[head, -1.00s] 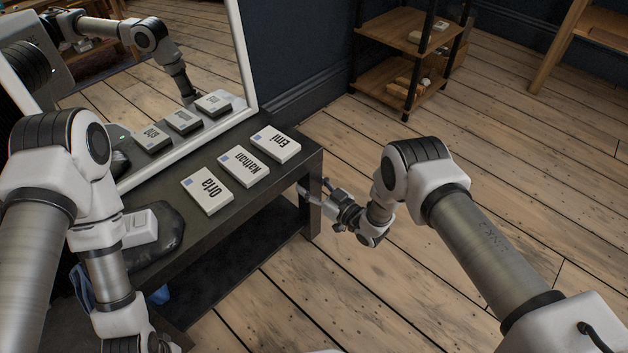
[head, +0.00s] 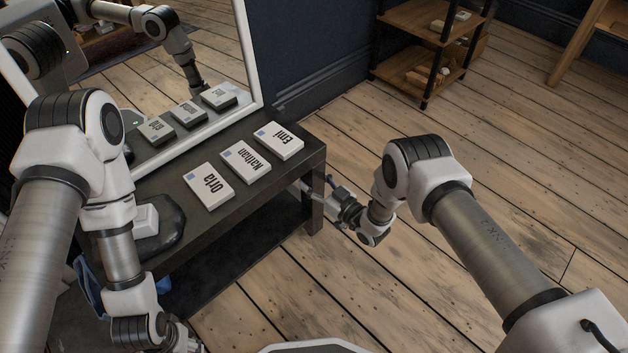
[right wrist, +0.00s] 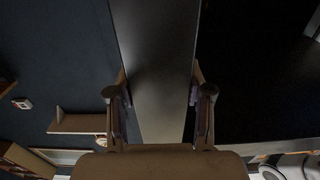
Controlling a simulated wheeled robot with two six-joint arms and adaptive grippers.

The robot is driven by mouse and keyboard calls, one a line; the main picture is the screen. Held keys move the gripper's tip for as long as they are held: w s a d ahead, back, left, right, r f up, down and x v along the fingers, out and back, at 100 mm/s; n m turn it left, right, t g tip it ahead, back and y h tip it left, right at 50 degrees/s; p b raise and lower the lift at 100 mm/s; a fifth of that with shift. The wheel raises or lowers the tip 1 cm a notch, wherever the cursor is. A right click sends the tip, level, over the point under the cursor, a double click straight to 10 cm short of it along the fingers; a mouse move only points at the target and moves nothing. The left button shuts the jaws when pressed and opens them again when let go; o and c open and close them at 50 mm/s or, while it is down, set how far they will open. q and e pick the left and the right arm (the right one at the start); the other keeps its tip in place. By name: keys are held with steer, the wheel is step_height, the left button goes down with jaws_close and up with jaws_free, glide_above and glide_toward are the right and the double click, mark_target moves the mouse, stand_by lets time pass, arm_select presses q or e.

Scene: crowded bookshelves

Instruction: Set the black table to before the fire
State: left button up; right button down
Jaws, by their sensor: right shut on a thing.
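The black table (head: 300,172) stands at the left in the head view, a low dark piece with a lower shelf. My right gripper (head: 318,192) is at its right end and shut on its dark leg or frame. In the right wrist view a flat dark bar of the table (right wrist: 157,60) runs between the fingers (right wrist: 158,98). My left arm reaches down over the table's left end. Its gripper (head: 182,338) is partly cut off at the bottom edge, and its jaws cannot be made out. No fire shows.
A wooden shelf unit (head: 425,75) stands at the back. Plank floor (head: 530,180) at the right is clear.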

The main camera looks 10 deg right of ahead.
steer(key=shift+c, duration=2.3)
jaws_free()
steer(key=v, duration=1.2)
